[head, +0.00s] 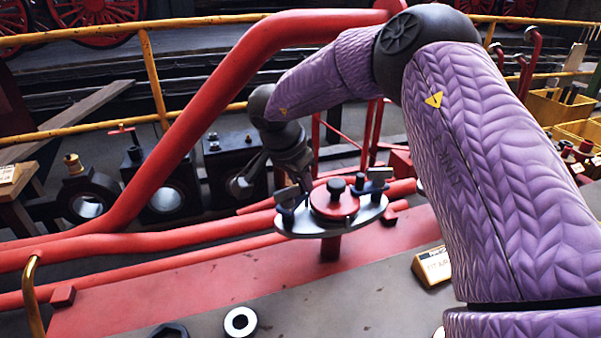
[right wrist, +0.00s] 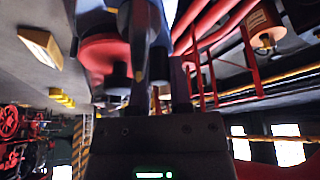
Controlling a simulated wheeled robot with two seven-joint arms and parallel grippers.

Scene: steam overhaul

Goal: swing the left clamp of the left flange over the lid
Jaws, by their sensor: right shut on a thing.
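The flange (head: 330,231) is an oval grey plate on a red post, with a round red lid (head: 334,207) and a dark knob on top. The lid also shows upside down in the right wrist view (right wrist: 100,53). The left clamp (head: 287,214) is a dark piece at the plate's left end, beside the lid and partly hidden by my gripper. The right clamp (head: 376,182) stands at the plate's right end. My right gripper (head: 297,181) reaches down from behind left and is shut on the left clamp's upright part. My left gripper is not in view.
Thick red pipes (head: 190,125) run along the left and behind the flange. A yellow label block (head: 432,266) sits to the right on the grey surface. Yellow bins (head: 560,105) stand far right.

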